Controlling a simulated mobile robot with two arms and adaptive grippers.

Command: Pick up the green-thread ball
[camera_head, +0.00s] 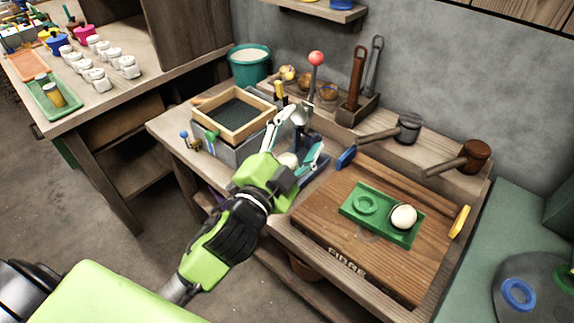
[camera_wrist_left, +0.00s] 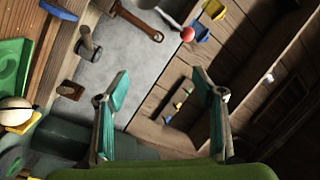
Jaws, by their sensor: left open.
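A cream-white ball (camera_head: 403,217) sits on the right side of a green mould plate (camera_head: 352,213) with a ring-shaped recess, on the wooden board (camera_head: 330,245). It shows at the left edge of the left wrist view (camera_wrist_left: 14,112). I cannot make out green thread on it. My left gripper (camera_head: 293,138) is open, to the left of the board and well apart from that ball. In the left wrist view its two fingers (camera_wrist_left: 160,88) are spread with nothing between them.
A red-knobbed lever (camera_head: 316,59) stands behind the left gripper. A dark-filled wooden frame (camera_head: 234,113) is to its left. Two mallets (camera_head: 408,127) (camera_head: 473,157) lie on the back ledge. A teal bucket (camera_head: 250,63) stands at the back. A yellow handle (camera_head: 460,221) flanks the board.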

